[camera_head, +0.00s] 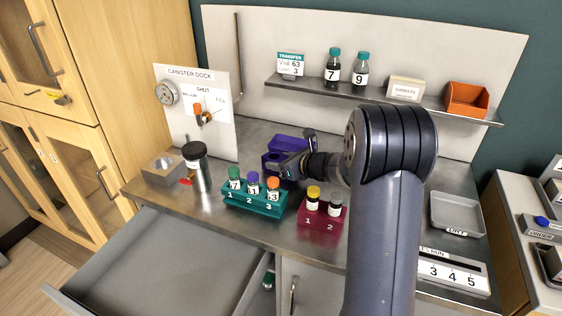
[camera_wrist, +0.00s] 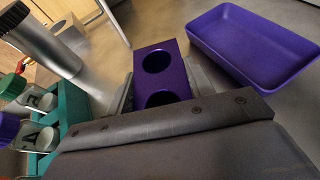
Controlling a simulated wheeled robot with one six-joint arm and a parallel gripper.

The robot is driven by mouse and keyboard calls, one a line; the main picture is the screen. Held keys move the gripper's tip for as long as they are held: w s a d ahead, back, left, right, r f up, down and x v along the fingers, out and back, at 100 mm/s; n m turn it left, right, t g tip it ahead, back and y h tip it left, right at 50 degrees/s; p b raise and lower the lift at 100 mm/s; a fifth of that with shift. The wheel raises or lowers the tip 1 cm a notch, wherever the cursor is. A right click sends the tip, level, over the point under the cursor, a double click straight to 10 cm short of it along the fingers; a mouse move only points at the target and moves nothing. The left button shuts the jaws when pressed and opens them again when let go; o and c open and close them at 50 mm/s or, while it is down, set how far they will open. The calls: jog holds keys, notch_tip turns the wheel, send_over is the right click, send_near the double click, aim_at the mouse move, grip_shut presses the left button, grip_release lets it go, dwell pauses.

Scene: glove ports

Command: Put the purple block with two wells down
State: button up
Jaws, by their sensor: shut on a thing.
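The purple block with two wells (camera_wrist: 178,69) is between the jaws of my gripper (camera_wrist: 163,88) in the wrist view, its wells facing the camera. In the head view the block (camera_head: 270,163) shows at the left of my gripper (camera_head: 285,166), behind the teal rack, partly covered by the jaws. My gripper is shut on the block. I cannot tell for sure whether its underside touches the steel worktop.
A purple tray (camera_wrist: 255,45) lies just behind the block. The teal rack (camera_head: 240,204) with several capped vials and the maroon rack (camera_head: 312,236) with two vials stand in front. A black-lidded steel canister (camera_head: 197,172) is at left. An open drawer (camera_head: 170,262) juts out below.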

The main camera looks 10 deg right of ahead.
jog(key=o, duration=1.4)
jog(key=shift+f, duration=0.15)
jog(key=shift+o, duration=0.2)
jog(key=shift+r, duration=0.2)
jog(key=v, duration=1.2)
